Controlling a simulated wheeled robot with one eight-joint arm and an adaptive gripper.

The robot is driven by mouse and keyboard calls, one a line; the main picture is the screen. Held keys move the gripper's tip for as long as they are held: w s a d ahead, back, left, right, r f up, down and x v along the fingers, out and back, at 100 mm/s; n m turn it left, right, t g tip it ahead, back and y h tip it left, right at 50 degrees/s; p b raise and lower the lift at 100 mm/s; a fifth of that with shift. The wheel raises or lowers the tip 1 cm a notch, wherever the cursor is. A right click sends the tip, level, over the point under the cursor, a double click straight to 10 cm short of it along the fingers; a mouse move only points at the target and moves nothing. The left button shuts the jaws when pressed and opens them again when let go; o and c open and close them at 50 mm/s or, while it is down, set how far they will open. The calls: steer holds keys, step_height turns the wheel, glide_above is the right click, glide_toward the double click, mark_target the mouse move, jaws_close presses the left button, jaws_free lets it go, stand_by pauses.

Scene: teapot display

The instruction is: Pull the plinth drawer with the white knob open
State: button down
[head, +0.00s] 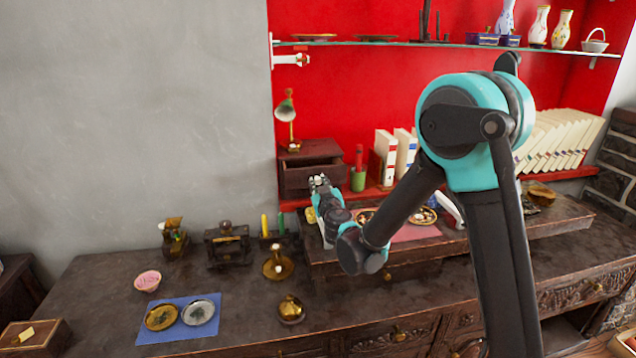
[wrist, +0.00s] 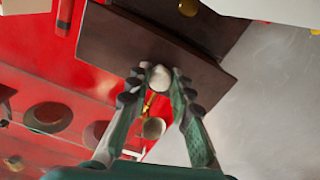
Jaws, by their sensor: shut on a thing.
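The plinth (head: 310,152) is a small dark wooden box at the back of the counter, with a lamp standing on it. Its drawer front (head: 296,181) faces me, and in the wrist view it is a brown panel (wrist: 120,42) lying at a slant. The white knob (wrist: 160,77) sits between my fingertips near the panel's lower edge. My gripper (head: 318,181) is shut on this knob; it also shows in the wrist view (wrist: 158,84). I cannot tell exactly how far out the drawer is.
A green cup (head: 357,180) with a red item stands just right of the plinth, and white books (head: 385,155) stand farther right. A low wooden riser (head: 450,246) with plates lies below my arm. A glass shelf (head: 400,44) runs above.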

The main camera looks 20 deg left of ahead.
steer(key=shift+v, duration=1.95)
steer(key=c, duration=1.3)
jaws_free()
steer(key=shift+c, duration=0.2)
steer(key=v, duration=1.2)
